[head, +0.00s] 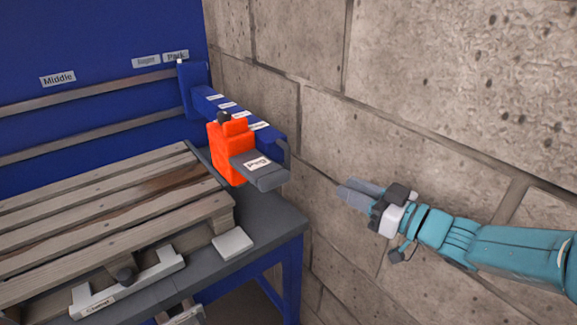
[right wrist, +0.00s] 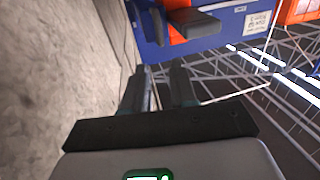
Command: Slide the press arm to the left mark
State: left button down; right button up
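The press arm is a blue beam (head: 272,139) that juts out toward me from the rails on the blue back panel. Its rail end is by the sign reading Park (head: 176,56), at the right of the rails. An orange block (head: 228,150) with a dark knob and a grey labelled pad (head: 262,175) sits on the beam; the orange block also shows in the right wrist view (right wrist: 176,36). My right gripper (head: 350,191) is open and empty, right of the pad and apart from it. Its two fingers show apart in the right wrist view (right wrist: 160,82). My left gripper is out of view.
A sign reading Middle (head: 57,79) is further left on the panel; no left mark shows. A slatted wooden pallet (head: 110,215) lies on the grey table (head: 262,225) below the beam, with a clamp (head: 128,283) at its front. A block wall (head: 440,90) stands close behind my right gripper.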

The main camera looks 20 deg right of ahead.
jog(key=x, duration=1.6)
jog(key=shift+w+p, duration=0.2)
jog(key=shift+p, duration=0.2)
jog(key=shift+s, duration=0.1)
grip_shut()
